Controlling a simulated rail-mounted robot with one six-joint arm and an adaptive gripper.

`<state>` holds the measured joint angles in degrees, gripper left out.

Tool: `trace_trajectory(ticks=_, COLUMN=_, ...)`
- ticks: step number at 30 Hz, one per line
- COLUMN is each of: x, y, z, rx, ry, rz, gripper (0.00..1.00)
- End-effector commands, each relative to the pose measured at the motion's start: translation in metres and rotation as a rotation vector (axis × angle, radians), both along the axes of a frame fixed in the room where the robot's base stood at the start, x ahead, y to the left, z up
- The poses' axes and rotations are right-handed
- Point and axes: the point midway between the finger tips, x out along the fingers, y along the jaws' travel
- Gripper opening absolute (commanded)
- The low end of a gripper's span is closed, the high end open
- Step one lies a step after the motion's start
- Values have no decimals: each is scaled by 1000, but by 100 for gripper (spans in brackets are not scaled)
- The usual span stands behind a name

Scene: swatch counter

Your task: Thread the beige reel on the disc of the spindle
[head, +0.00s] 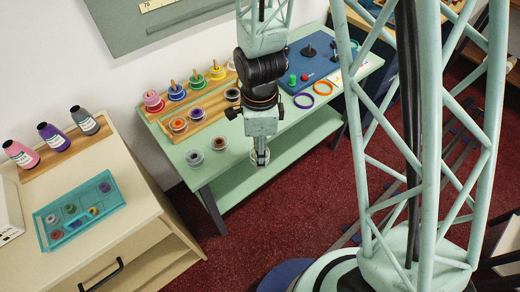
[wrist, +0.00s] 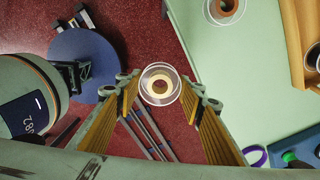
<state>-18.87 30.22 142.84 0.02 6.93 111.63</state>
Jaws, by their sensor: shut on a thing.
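The beige reel (wrist: 159,92) has clear flanges and a brown centre hole. In the wrist view it sits between my gripper's (wrist: 160,82) two fingertips, which are shut on it. In the head view my gripper (head: 261,152) points down, with the reel (head: 261,162) at its tip, past the front edge of the green counter and above the red floor. A dark disc with a short post, seemingly the spindle (head: 309,51), stands on the blue board (head: 296,65) at the counter's back right. My gripper is well apart from it, nearer the camera.
A wooden rack (head: 212,103) on the green counter (head: 236,143) holds several coloured reels. Two loose reels, one grey (head: 195,158), stand at the counter's front left. Purple (head: 303,100) and orange (head: 322,88) rings lie before the board. A teal tray (head: 50,242) is on the left cabinet.

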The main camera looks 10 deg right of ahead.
Motion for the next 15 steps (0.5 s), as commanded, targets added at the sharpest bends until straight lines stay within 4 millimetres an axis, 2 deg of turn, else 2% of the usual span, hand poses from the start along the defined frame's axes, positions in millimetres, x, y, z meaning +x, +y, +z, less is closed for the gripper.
trace_trajectory(ticks=8, x=7, y=-1, z=0, rx=0, ry=0, rz=30, gripper=26)
trace_trajectory(ticks=15, x=31, y=-6, z=0, rx=0, ry=-1, rz=145, gripper=26)
